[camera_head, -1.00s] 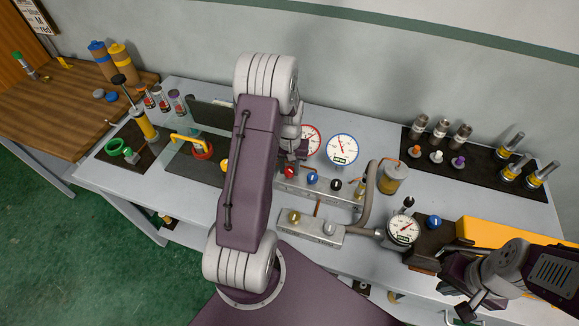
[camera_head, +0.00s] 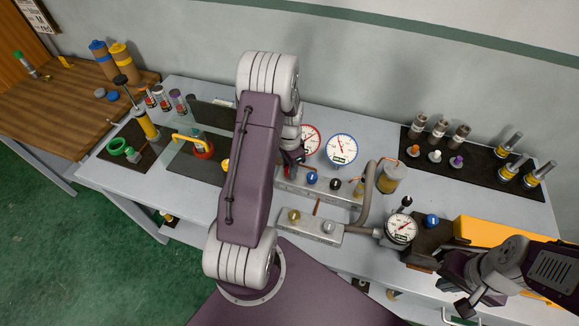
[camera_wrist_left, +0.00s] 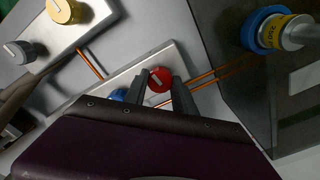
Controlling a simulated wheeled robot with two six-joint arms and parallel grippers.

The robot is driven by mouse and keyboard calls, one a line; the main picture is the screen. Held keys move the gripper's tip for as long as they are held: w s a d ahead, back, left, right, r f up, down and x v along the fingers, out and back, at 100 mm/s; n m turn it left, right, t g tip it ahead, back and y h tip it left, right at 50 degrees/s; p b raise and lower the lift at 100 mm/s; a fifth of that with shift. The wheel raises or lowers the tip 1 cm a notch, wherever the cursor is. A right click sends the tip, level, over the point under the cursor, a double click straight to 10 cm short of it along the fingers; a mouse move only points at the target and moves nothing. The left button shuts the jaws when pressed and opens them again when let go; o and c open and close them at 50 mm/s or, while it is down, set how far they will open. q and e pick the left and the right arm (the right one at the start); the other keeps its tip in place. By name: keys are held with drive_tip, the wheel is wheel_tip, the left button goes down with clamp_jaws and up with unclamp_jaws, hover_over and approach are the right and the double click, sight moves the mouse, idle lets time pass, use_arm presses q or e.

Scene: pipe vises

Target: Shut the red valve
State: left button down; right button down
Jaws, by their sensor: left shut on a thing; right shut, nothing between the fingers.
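The red valve (camera_wrist_left: 158,80) is a round red knob with a pale bar across its top, on a silver manifold block (camera_wrist_left: 130,72). In the left wrist view it sits between the two fingers of my left gripper (camera_wrist_left: 161,86), which is shut on it. In the head view my left gripper (camera_head: 291,168) is over the manifold and hides the red valve. My right gripper (camera_head: 467,303) is shut and empty at the lower right, away from the valve.
Beside the red valve are a blue knob (camera_head: 312,178) and a black knob (camera_head: 336,184). A red-rimmed gauge (camera_head: 311,139) and a blue-rimmed gauge (camera_head: 342,149) stand behind. A second silver block (camera_head: 311,228) with yellow and grey knobs lies in front.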

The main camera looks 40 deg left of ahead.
use_arm(q)
drive_tip(key=shift+r+m, duration=0.1)
drive_tip(key=shift+m, duration=0.8)
drive_tip(key=c, duration=1)
unclamp_jaws()
drive_tip(key=shift+r, duration=0.4)
wheel_tip(320, 180, up, 8)
drive_tip(key=shift+r+b, duration=0.1)
drive_tip(key=shift+b, duration=0.35)
